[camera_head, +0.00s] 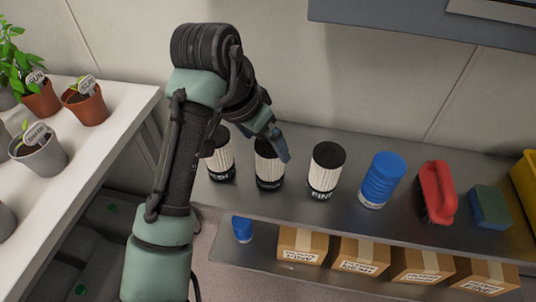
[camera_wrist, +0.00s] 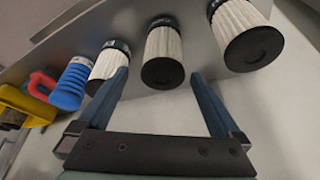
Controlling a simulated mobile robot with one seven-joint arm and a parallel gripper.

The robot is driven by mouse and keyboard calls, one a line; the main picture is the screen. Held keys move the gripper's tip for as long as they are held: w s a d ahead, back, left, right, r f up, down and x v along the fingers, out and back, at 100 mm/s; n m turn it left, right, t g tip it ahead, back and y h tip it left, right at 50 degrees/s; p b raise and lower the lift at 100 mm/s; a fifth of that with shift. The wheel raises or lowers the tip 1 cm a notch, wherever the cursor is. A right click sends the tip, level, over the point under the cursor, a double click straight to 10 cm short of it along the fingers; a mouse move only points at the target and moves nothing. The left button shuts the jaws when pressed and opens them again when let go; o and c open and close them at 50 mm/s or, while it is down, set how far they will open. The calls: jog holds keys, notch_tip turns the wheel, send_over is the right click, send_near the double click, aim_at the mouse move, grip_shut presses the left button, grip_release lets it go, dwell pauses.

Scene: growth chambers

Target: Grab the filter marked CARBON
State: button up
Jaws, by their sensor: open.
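Three white pleated filters with black caps stand in a row on the grey metal shelf. The right one (camera_head: 326,172) reads FINE. The left one (camera_head: 221,160) is partly behind my arm; its label seems to end in "SH". The middle one (camera_head: 268,170) is partly covered by my gripper, and its dark label cannot be read, so CARBON is not legible anywhere. My gripper (camera_head: 280,147) is open at the middle filter's upper right. In the wrist view the middle filter (camera_wrist: 162,55) appears between the blue fingers (camera_wrist: 160,75), with nothing held. Contact cannot be told.
Right of the filters stand a blue ribbed bottle (camera_head: 381,180), a red-handled brush (camera_head: 437,192), a green-blue sponge (camera_head: 490,206) and a yellow container (camera_head: 526,180). Several cardboard boxes (camera_head: 361,256) sit on the lower shelf. A white bench (camera_head: 120,105) with potted plants is at left.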

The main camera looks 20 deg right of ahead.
aim_at(267, 148)
jog(key=x, duration=0.5)
jog(key=shift+b, duration=0.3)
jog(key=shift+a+b+x, duration=0.15)
jog(key=shift+b+x, duration=0.1)
jog(key=shift+x, duration=1.05)
jog(key=shift+a+b+x, duration=0.2)
jog(key=shift+b+x, duration=0.05)
jog(key=shift+x, duration=1.1)
jog(key=shift+w, duration=0.1)
jog(key=c, duration=1.4)
